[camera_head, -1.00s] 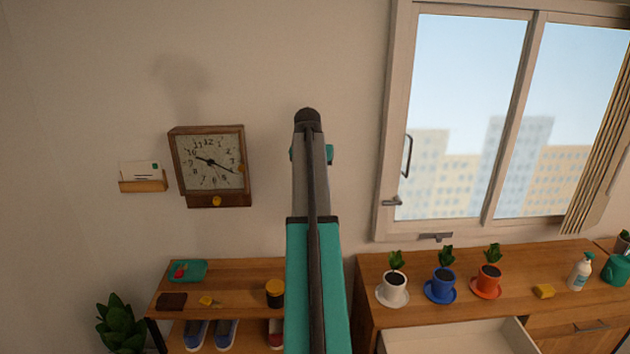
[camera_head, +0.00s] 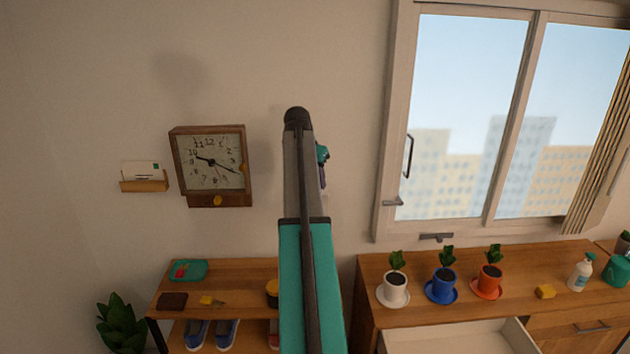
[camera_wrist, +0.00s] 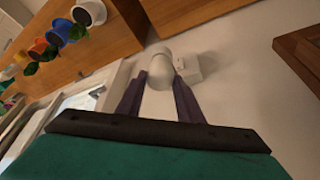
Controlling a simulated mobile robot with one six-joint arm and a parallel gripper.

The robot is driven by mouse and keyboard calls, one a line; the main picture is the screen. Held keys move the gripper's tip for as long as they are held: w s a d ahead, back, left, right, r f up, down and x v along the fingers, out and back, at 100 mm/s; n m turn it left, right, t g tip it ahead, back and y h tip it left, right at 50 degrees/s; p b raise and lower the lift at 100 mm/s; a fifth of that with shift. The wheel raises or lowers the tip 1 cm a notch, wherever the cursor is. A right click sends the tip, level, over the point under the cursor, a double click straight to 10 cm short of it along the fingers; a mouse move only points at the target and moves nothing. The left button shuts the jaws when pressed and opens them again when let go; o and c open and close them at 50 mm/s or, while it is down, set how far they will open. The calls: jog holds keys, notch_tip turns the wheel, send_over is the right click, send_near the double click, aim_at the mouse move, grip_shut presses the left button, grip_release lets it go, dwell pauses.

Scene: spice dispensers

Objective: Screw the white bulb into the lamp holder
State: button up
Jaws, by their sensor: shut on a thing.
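My gripper (camera_wrist: 159,80) is shut on the white bulb (camera_wrist: 160,70), which sits between its two dark purple fingers in the wrist view. A white, box-like fitting (camera_wrist: 189,69), which looks like the lamp holder, is on the wall just right of the bulb in that view. I cannot tell whether the bulb touches it or is seated in it. In the head view my arm hides most of the gripper; only part of a purple finger (camera_head: 322,178) shows at its right side. The bulb and holder cannot be made out clearly there.
A wall clock (camera_head: 211,166) and a letter rack (camera_head: 144,186) hang left of my arm. A window (camera_head: 470,120) is at the right. Below stand a shelf (camera_head: 240,275) and a cabinet (camera_head: 380,316) with potted plants and an open drawer (camera_head: 470,340). The wall between clock and window is mostly bare.

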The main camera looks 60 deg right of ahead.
jog(key=shift+s+d+m, duration=0.1)
jog(key=shift+s+m, duration=0.05)
jog(key=shift+m, duration=0.15)
jog(key=o, duration=1.2)
jog(key=shift+o, duration=0.2)
jog(key=shift+r, duration=0.15)
jog(key=shift+a+r+b, duration=0.25)
jog(key=shift+r+b, duration=0.1)
jog(key=shift+r, duration=0.1)
jog(key=b+v, duration=0.4)
jog(key=v, duration=0.8)
jog(key=shift+r+b, duration=0.3)
jog(key=shift+a, duration=0.1)
